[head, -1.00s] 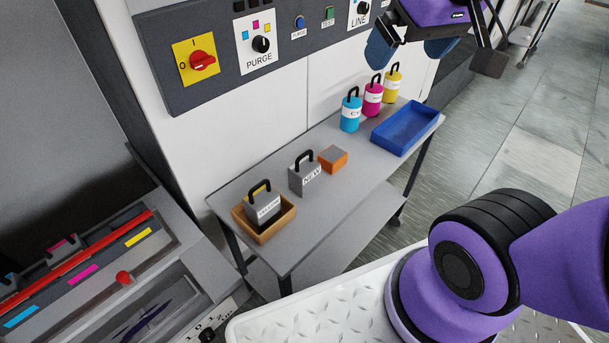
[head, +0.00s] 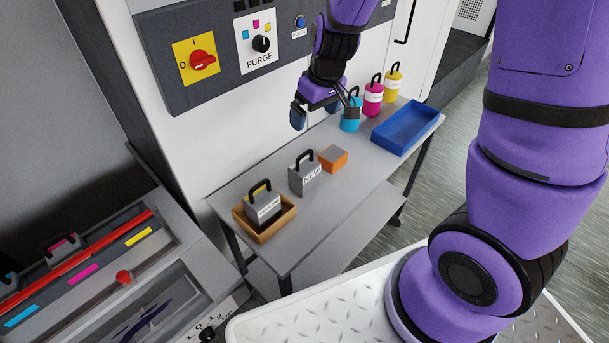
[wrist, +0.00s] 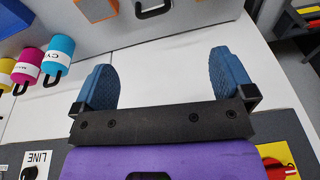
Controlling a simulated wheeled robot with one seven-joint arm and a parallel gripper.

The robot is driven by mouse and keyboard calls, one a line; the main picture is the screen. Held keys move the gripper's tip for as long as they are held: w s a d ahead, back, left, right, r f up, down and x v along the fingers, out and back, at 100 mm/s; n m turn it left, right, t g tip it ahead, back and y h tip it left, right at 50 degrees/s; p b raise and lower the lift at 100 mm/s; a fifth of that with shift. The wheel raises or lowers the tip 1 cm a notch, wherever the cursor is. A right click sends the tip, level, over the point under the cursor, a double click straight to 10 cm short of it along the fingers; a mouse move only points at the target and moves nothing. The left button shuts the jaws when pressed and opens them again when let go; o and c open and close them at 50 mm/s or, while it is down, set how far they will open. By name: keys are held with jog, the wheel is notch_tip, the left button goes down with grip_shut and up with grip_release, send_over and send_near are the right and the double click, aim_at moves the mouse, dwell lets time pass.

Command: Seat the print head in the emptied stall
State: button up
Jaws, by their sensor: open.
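A grey print head labelled NEW (head: 305,175), with a black loop handle, stands upright on the table. Another grey head (head: 263,207) with a yellow mark and black handle sits in a tan tray (head: 286,221) nearer the front. The printer carriage at left has cyan, magenta and yellow labels; heads show behind the cyan and magenta ones (head: 62,244). No head shows behind the yellow label (head: 139,237), though a red bar (head: 85,256) crosses the stalls. My gripper (head: 325,109) is open and empty above the table's back edge; its blue fingers (wrist: 163,78) are wide apart in the wrist view.
Cyan (head: 350,114), magenta (head: 373,98) and yellow bottles (head: 392,83) stand along the back of the table. An orange-and-grey block (head: 333,159) lies beside the NEW head. A blue tray (head: 427,116) is at right. A control panel (head: 215,75) rises behind. A red knob (head: 123,278) sits on the printer.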

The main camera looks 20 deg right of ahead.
send_near(305, 165)
jog(key=shift+n+g+h, duration=0.4)
jog(key=shift+w+a+f, duration=0.1)
jog(key=shift+a+f, duration=0.15)
jog(key=shift+f, duration=0.8)
jog(key=shift+w+a+f, duration=0.1)
jog(key=shift+a+f, duration=0.15)
jog(key=shift+f, duration=0.8)
jog(key=shift+w+a+f, duration=0.1)
jog(key=shift+w+f, duration=0.1)
jog(key=shift+f, duration=0.6)
jog(key=shift+w+d+f, duration=0.1)
jog(key=shift+w+f, duration=0.1)
jog(key=shift+f, duration=0.55)
jog(key=shift+w+a+f, duration=0.1)
jog(key=shift+w+f, duration=0.1)
jog(key=shift+f, duration=0.6)
jog(key=shift+c, duration=0.5)
jog(key=c, duration=1.1)
jog(key=shift+r, duration=0.1)
